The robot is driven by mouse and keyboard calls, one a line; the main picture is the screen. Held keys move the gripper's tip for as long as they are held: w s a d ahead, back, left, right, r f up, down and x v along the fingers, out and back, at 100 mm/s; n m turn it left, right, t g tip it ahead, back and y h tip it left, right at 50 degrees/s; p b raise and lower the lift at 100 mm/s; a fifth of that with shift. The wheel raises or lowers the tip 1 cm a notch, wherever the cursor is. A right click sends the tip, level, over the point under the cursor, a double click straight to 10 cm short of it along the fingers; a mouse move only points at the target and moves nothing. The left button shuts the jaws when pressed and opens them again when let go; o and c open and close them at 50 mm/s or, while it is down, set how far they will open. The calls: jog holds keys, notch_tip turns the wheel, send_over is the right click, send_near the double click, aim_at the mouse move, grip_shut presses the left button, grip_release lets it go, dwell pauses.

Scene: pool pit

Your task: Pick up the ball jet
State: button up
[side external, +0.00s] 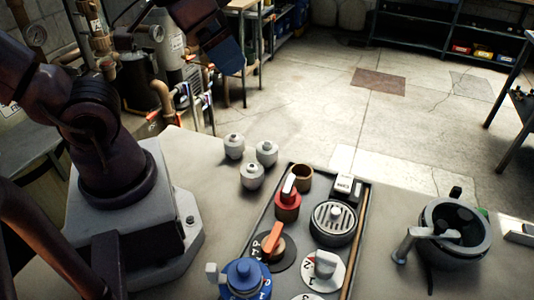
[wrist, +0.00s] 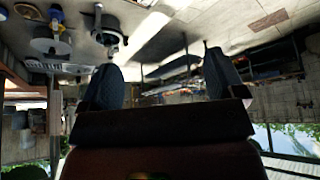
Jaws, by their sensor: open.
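Three small pale grey round fittings with short tops stand close together on the pale worktop in the side view: one at the left (side external: 234,147), one at the right (side external: 266,153) and one at the front (side external: 251,176). They look like ball jets, but I cannot tell from their shape alone. My gripper (side external: 226,57) is high at the top of the side view, above and well apart from them. In the wrist view its two dark fingers (wrist: 162,75) are spread with nothing between them. I cannot make out the fittings in the wrist view.
A dark-edged tray (side external: 355,235) holds a red-handled valve (side external: 288,198), an orange-handled valve (side external: 273,242), a round grate (side external: 334,222) and dials. A blue valve (side external: 246,279) stands at the front. A grey pump pot (side external: 455,235) stands right. Worktop around the fittings is clear.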

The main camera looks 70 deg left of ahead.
notch_tip(320, 180, down, 5)
jog(key=w+a+n+g, duration=0.2)
jog(key=w+g, duration=0.1)
jog(key=n+g, duration=0.3)
jog(key=n, duration=1.3)
send_over(267, 147)
notch_tip(267, 147, down, 15)
notch_tip(267, 147, down, 12)
jog(key=shift+d+f, duration=0.1)
jog(key=shift+f, duration=0.05)
jog(key=c, duration=1)
notch_tip(267, 147, up, 10)
jog(key=shift+r, duration=0.1)
